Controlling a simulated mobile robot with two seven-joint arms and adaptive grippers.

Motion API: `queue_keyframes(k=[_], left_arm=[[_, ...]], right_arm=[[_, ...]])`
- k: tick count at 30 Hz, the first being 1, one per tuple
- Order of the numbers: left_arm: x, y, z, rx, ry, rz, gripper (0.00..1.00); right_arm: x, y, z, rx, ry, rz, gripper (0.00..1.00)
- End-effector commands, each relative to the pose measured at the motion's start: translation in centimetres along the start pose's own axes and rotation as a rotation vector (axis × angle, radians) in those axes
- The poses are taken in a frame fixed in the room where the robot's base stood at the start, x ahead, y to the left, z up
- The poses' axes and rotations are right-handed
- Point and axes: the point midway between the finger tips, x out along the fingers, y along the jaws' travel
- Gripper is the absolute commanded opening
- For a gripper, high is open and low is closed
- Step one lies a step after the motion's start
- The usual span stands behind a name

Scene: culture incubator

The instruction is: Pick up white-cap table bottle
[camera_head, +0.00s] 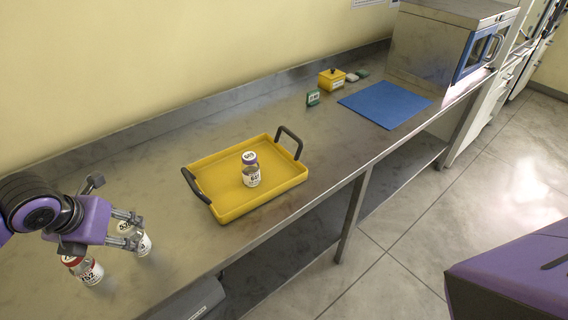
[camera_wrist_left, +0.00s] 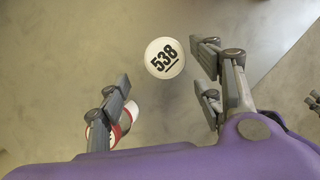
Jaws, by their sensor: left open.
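The white-cap bottle stands upright on the steel table at the left front; its white cap, marked 538, shows from above in the left wrist view (camera_wrist_left: 164,57), and its body shows in the head view (camera_head: 145,246). My left gripper (camera_head: 132,229) is open above and around the cap, partly hiding it. In the left wrist view the gripper's fingers (camera_wrist_left: 165,75) lie on either side of the cap, with gaps visible. Nothing is held. My right gripper is out of view.
A red-cap bottle (camera_head: 90,273) stands close by on the left, partly behind a finger in the wrist view. A yellow tray (camera_head: 228,211) with a purple-cap bottle (camera_head: 251,170) is to the right. A blue mat (camera_head: 385,104) and an incubator (camera_head: 430,48) are farther back.

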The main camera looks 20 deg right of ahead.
Motion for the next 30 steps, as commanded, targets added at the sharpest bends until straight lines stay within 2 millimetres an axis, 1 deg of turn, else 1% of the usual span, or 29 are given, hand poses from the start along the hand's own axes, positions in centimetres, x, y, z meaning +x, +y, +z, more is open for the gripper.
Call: queue_keyframes(k=[1,3,6,8,12,15,18,24,26,30], left_arm=[[0.8,-0.1,-0.1,-0.001,0.003,-0.002,0.60],[1.6,-0.1,-0.1,-0.002,0.003,-0.002,0.60],[2.6,-0.2,0.0,-0.003,0.001,-0.002,0.60],[3.3,-0.5,0.2,-0.002,0.000,-0.002,0.60],[5.5,-0.9,0.4,-0.003,0.000,-0.002,0.60],[6.7,-0.8,0.4,-0.003,0.000,-0.001,0.60],[7.2,-0.7,0.4,-0.002,-0.001,0.000,0.60],[7.2,-0.7,0.4,-0.002,-0.002,0.000,0.60],[7.2,-0.7,0.4,-0.002,-0.002,0.000,0.54],[7.2,-0.7,0.4,-0.002,-0.002,0.000,0.35]], right_arm=[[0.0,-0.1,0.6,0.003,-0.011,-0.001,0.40],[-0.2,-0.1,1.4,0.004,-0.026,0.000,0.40],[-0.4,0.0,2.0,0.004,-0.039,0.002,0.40],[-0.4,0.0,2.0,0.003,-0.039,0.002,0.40],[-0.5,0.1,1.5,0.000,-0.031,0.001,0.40],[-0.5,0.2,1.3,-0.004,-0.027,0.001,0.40],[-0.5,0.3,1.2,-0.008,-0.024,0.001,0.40],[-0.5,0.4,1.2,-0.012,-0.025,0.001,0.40],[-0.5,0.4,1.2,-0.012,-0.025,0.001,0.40],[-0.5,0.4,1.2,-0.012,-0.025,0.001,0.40]])
